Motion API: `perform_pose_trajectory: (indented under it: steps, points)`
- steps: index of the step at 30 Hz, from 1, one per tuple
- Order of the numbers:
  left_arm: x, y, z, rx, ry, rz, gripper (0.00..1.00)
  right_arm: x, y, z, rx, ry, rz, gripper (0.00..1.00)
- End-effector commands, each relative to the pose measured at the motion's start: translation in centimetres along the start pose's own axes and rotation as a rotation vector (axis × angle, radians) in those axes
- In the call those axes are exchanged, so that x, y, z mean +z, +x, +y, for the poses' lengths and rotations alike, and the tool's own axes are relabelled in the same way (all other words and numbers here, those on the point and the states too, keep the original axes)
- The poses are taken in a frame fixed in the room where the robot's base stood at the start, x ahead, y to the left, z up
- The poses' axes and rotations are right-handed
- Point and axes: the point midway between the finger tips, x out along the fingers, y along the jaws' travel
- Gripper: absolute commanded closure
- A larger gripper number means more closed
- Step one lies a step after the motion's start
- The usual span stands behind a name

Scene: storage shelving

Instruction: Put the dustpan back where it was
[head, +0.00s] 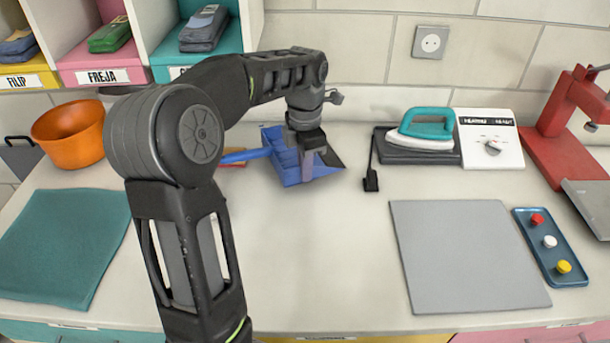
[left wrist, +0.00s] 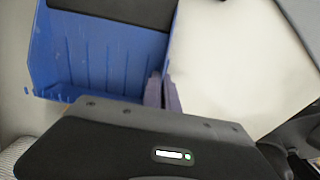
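The blue dustpan (head: 285,167) is at the back middle of the counter, its handle pointing left and its dark lip to the right. My left gripper (head: 308,165) reaches down over its near right part. In the left wrist view the ribbed pan (left wrist: 100,60) fills the upper left. There the left gripper's fingers (left wrist: 163,92) are close together on either side of the pan's side wall, so they look shut on it. Whether the pan touches the counter is hard to tell. My right gripper is not in view.
An orange pot (head: 70,135) and a teal cloth (head: 65,245) are at left. An iron (head: 422,135), a white control box (head: 490,140), a grey mat (head: 465,255) and a blue tray (head: 552,262) are at right. Labelled cubbies (head: 105,76) hang at upper left. The front middle counter is clear.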

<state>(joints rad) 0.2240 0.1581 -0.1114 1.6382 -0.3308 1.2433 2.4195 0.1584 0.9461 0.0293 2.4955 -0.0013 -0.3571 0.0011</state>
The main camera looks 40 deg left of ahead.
Motion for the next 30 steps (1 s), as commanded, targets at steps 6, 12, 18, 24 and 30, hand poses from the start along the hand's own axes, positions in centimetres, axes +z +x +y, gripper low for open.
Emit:
perform_pose_trajectory:
  steps: [6,12,18,24,30]
  points:
    - [0.0,2.3,0.0,0.001,0.000,0.000,1.00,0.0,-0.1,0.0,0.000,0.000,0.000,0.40]
    - [0.0,2.3,0.0,0.001,0.000,-0.001,1.00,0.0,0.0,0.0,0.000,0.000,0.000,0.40]
    - [0.0,2.7,0.0,0.000,0.000,0.000,0.94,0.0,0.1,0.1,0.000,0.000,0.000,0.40]
    - [0.0,2.6,0.0,0.000,0.000,0.000,0.78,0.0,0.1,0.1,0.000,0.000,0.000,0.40]
    - [0.0,2.6,0.0,0.000,0.000,0.000,0.76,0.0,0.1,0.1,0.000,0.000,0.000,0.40]
